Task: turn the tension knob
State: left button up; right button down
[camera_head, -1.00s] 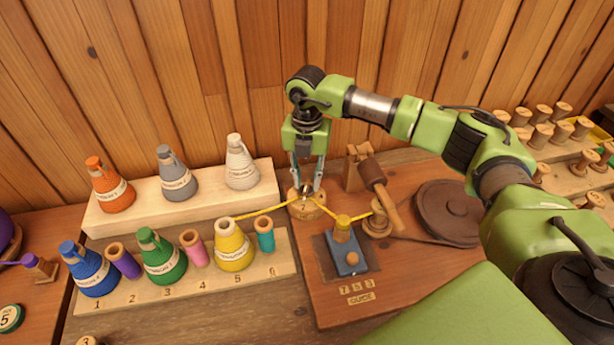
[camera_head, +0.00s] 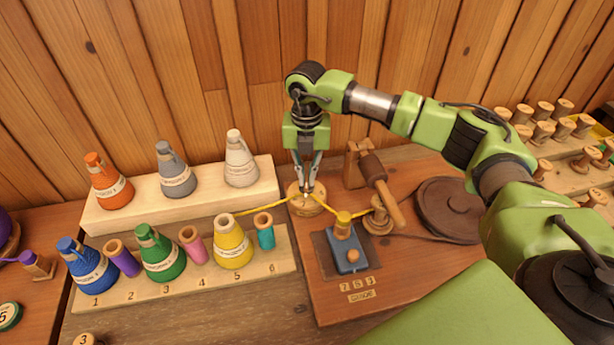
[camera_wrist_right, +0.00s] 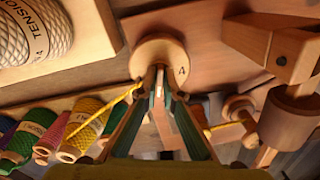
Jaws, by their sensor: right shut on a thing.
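The tension knob (camera_head: 306,206) is a round wooden disc at the left edge of the brown machine board. It shows large in the right wrist view (camera_wrist_right: 161,52), with a "4" on its face. My right gripper (camera_head: 308,190) points straight down over the knob. Its fingers, also seen in the right wrist view (camera_wrist_right: 160,75), are closed together at the knob's middle and hide the part they hold. Yellow thread (camera_head: 262,211) runs from the yellow cone (camera_head: 233,244) to the knob and on to the blue guide block (camera_head: 345,256). My left gripper is not in view.
A wooden arm with a dark roller (camera_head: 372,168) stands close to the right of the knob. A dark wheel (camera_head: 450,210) lies farther right. Several thread cones stand on the white step (camera_head: 110,222) and numbered rack (camera_head: 200,279) at left. Several wooden spools (camera_head: 545,130) stand far right.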

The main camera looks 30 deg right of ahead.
jog(key=n+b, duration=0.2)
jog(key=n, duration=0.2)
jog(key=shift+w+a, duration=0.1)
jog(key=shift+a+n+b, duration=0.1)
jog(key=shift+n+b, duration=0.65)
jog(key=shift+n, duration=1.25)
jog(key=shift+r, duration=0.1)
jog(key=c, duration=2.2)
grip_release()
notch_tip(320, 180, up, 12)
